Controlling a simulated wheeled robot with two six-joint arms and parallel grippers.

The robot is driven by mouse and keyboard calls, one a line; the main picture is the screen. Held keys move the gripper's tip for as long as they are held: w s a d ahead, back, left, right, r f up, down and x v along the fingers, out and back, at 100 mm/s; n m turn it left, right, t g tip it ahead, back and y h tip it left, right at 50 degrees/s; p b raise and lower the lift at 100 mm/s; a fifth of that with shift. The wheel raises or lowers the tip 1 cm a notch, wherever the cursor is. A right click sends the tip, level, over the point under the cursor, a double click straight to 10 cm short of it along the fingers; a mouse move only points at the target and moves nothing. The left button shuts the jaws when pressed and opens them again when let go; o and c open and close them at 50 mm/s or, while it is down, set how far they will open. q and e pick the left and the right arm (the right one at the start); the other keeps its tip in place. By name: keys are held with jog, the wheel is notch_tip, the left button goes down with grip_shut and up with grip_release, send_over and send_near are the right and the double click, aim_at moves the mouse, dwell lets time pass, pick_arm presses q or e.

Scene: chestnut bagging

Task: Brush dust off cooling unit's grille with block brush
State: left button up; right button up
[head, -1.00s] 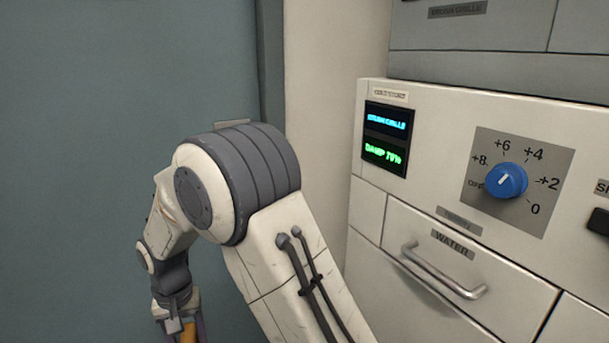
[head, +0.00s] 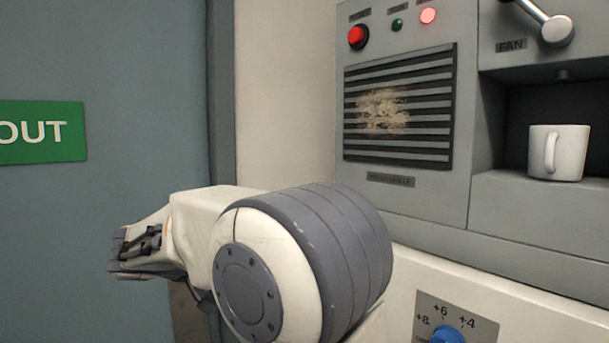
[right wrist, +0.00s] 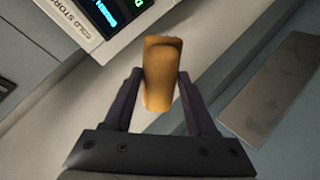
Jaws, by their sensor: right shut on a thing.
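The cooling unit's grille (head: 430,98) shows in the head view, a dark slatted panel on the grey upper unit. A tan patch of dust (head: 383,112) lies on its left-middle slats. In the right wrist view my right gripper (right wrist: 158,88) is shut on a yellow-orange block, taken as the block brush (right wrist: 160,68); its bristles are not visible. In the head view my right arm is raised in front, below and left of the grille. Its fingers and the brush cannot be made out there. The brush is apart from the grille. My left gripper is not in view.
Above the grille are a red button (head: 357,37) and a lit pinkish lamp (head: 428,16). Right of it are a fan lever (head: 557,30) and a white mug (head: 558,160) in a recess. A blue dial (head: 447,335) is below. A green sign (head: 42,132) hangs left.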

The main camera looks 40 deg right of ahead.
jog(key=s+d+r+m+g+h+p, duration=0.1)
jog(key=s+d+r+g+h+p, duration=0.2)
jog(key=r, duration=0.6)
jog(key=s+d+r+m+g+h+p, duration=0.15)
jog(key=s+r, duration=0.25)
jog(key=r, duration=0.6)
jog(key=s+d+r+m+g+h+p, duration=0.1)
jog(key=s+d+r+m+p, duration=0.2)
jog(key=r, duration=0.6)
jog(key=s+d+n+p, duration=0.1)
jog(key=d, duration=0.5)
jog(key=shift+s+d+b, duration=0.15)
jog(key=shift+d+b, duration=0.2)
jog(key=shift+d, duration=0.8)
